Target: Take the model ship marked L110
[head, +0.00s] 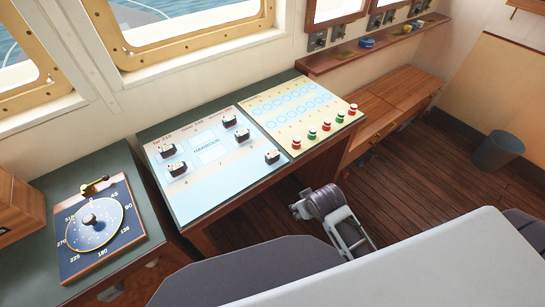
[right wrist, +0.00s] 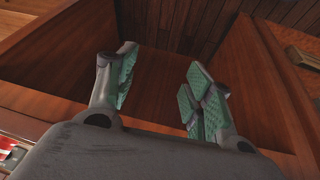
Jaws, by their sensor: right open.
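Several small dark-and-white model ships stand on the pale blue harbour board (head: 207,195). Two are at its left, an upper ship (head: 166,150) and a lower ship (head: 177,168). Two are at its upper right, one (head: 229,122) above another (head: 242,134). One more ship (head: 271,157) stands near the right edge. Their markings are too small to read, so I cannot tell which is L110. My right gripper (head: 302,208) is low, beside the desk's front right. In the right wrist view its green-padded fingers (right wrist: 162,80) are apart and empty. My left gripper is out of view.
A cream board (head: 290,104) with several red and green pegs adjoins the harbour board. A compass board (head: 92,226) lies on the left desk. A wooden bench (head: 395,97) and a bin (head: 497,149) are at right. Wooden panels surround the gripper's fingers in the wrist view.

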